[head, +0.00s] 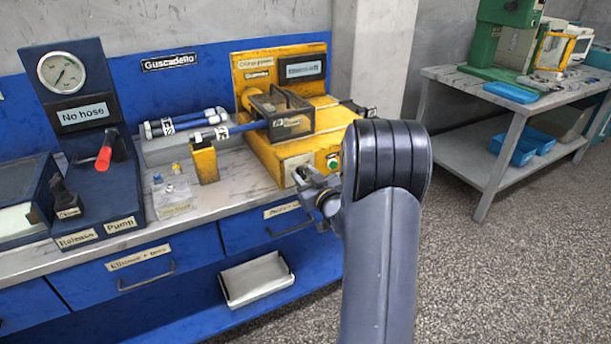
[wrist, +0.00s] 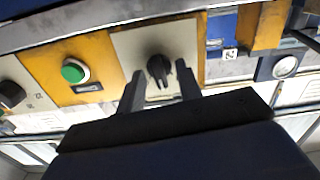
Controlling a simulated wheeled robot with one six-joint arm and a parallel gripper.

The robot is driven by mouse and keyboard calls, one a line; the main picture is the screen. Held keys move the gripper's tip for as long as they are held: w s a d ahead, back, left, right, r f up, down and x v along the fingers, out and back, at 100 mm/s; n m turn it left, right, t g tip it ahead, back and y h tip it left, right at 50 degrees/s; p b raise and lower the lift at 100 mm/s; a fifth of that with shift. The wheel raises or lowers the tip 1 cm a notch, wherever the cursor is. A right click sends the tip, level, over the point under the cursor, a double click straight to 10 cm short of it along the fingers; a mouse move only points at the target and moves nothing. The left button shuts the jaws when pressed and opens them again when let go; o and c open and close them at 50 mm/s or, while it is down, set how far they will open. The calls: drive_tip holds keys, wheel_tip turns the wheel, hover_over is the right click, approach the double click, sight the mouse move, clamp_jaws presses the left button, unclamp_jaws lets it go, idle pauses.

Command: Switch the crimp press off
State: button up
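The yellow crimp press (head: 275,155) stands on the bench in the head view, with a clear-sided cover and a dark display behind. A blue hose (head: 245,127) runs into it from the left. In the wrist view its front shows a black rotary knob (wrist: 159,70) on a light plate and a green button (wrist: 74,70) on a yellow panel. My gripper (wrist: 160,76) is open, with its two fingers apart on either side of the knob. I cannot tell whether they touch it. In the head view my gripper (head: 302,178) is at the press's front, partly hidden by my arm.
Left of the press are a yellow block (head: 205,163), hose ends (head: 180,122) and a blue pump panel (head: 95,130) with a gauge and red lever. A tray (head: 256,280) sits below the drawers. A side table (head: 490,130) stands at right, with open floor before it.

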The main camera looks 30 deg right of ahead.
drive_tip(key=c, duration=0.7)
drive_tip(key=shift+o, duration=0.2)
drive_tip(key=shift+f+b, duration=0.1)
drive_tip(key=shift+b, duration=0.4)
drive_tip(key=n+b, duration=0.3)
drive_tip(key=b, duration=0.1)
drive_tip(key=shift+f, duration=0.15)
drive_tip(key=n+b, duration=0.2)
drive_tip(key=shift+b, duration=0.4)
drive_tip(key=shift+a+n+b, duration=0.1)
drive_tip(key=shift+n+b, duration=1)
drive_tip(key=shift+n, duration=0.1)
drive_tip(key=shift+r, duration=0.2)
